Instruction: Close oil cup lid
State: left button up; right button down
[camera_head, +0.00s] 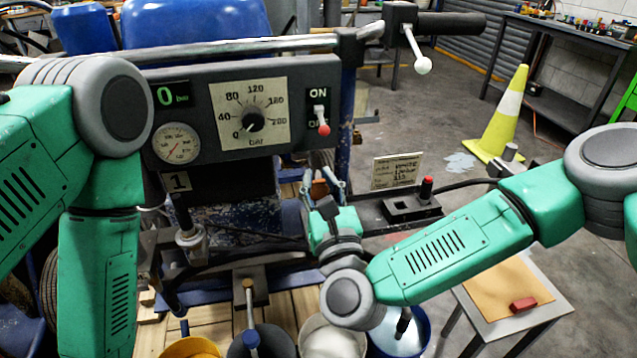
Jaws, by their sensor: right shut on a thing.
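My right gripper (324,183) reaches in under the right end of the control panel. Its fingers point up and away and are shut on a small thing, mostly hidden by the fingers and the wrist. I cannot make out the oil cup or its lid clearly. My left arm comes down along the left edge, and its gripper is out of view.
The control panel (215,140) with its dial and red-tipped switch (321,121) stands above my right gripper. A black box with a red knob (427,187) and a paper card (397,171) are to the right. Several buckets, one yellow (190,348), stand below.

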jog(key=shift+f, duration=0.2)
jog(key=c, duration=1.4)
grip_release()
jog(key=shift+o, duration=0.2)
jog(key=shift+r, duration=0.1)
jog(key=shift+s, duration=0.1)
jog(key=v, duration=1.2)
